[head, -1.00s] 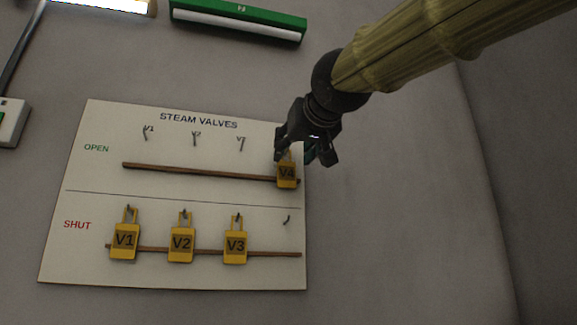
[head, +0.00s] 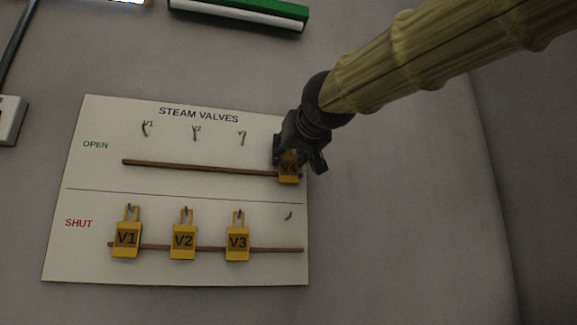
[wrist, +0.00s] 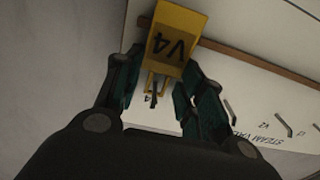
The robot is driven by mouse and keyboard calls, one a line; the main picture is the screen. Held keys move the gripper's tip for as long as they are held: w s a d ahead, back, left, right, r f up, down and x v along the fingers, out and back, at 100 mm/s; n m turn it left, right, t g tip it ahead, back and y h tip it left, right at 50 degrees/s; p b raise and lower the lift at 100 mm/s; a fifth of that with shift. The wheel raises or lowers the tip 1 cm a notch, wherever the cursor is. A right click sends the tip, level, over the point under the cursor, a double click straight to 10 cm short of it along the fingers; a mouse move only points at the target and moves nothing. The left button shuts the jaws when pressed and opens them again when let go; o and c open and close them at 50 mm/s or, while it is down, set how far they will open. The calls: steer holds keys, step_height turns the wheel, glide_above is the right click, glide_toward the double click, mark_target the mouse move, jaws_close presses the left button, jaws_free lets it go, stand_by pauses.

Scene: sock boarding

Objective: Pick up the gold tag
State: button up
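The gold tag marked V4 (head: 289,178) hangs at the right end of the OPEN row on the white STEAM VALVES board (head: 90,190). My gripper (head: 300,165) is at the tag, covering its top and the hook there in the head view. In the wrist view the V4 tag (wrist: 178,38) shows between and beyond my two fingers (wrist: 162,85). The fingers stand apart on either side of its narrow loop, with a gap visible on the left. Three more gold tags, V1 (head: 126,238), V2 (head: 184,241) and V3 (head: 238,243), hang in the SHUT row.
A brown rail (head: 200,167) crosses the OPEN row and another (head: 275,250) the SHUT row. Bare hooks stand above the upper rail, and one bare hook (head: 289,216) is at the SHUT row's right. A green and white object (head: 240,12) is at the top.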

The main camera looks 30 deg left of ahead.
steer(key=shift+c, duration=0.3)
steer(key=shift+d+r, duration=0.15)
steer(key=shift+r, duration=0.1)
steer(key=s+d+r+b, duration=0.2)
steer(key=s+d+r, duration=0.5)
steer(key=s+d, duration=0.2)
steer(key=shift+d+r, duration=0.2)
steer(key=shift+d, duration=0.4)
